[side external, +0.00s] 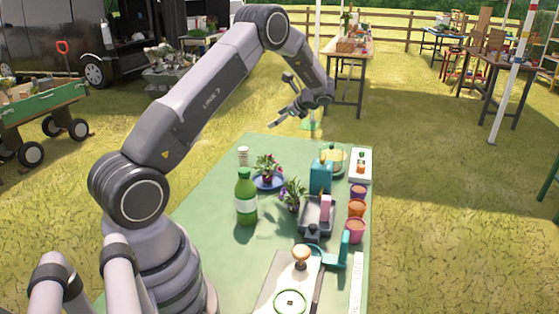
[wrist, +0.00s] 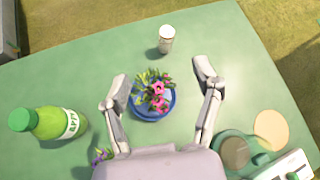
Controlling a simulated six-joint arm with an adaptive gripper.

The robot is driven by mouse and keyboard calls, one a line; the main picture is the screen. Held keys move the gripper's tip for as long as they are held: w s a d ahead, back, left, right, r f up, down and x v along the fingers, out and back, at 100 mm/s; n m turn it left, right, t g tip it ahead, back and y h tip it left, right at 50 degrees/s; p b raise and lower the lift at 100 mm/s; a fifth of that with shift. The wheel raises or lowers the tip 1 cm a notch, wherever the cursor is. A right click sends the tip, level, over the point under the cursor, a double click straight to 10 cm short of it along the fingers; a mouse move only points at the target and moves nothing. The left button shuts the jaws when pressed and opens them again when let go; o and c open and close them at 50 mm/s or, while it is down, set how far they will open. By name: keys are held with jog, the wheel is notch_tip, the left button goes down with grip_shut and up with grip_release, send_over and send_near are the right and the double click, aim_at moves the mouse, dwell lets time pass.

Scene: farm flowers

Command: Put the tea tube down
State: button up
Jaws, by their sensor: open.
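A small pale tube with a light cap, which looks like the tea tube (side external: 243,156), stands upright near the far left edge of the green table (side external: 215,190). It also shows in the wrist view (wrist: 166,40), beyond my fingertips and clear of them. My gripper (side external: 282,102) is raised above the far end of the table. Its fingers are spread wide with nothing between them, as the wrist view (wrist: 161,74) shows. Below them is a pink-flowered plant (wrist: 155,90) on a blue saucer (wrist: 150,117).
A green bottle (side external: 246,197) stands left of the plants. A teal container (side external: 321,176), a grey tray (side external: 308,222) and several small pots (side external: 356,208) crowd the right side. Bare table lies around the tube, mostly at the far left.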

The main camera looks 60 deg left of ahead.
jog(key=s+d+r+n+t+h, duration=0.25)
jog(key=s+d+r, duration=0.35)
jog(key=d+r, duration=0.3)
jog(key=s+d+r+n+t+h, duration=0.25)
jog(key=s+d+r, duration=0.35)
jog(key=d+r, duration=0.3)
jog(key=s+d+n+t+h, duration=0.4)
jog(key=s+d+h, duration=0.1)
jog(key=s+d, duration=0.9)
jog(key=shift+s+d+f+n, duration=0.25)
jog(key=shift+s+n, duration=0.15)
jog(key=shift+s, duration=0.85)
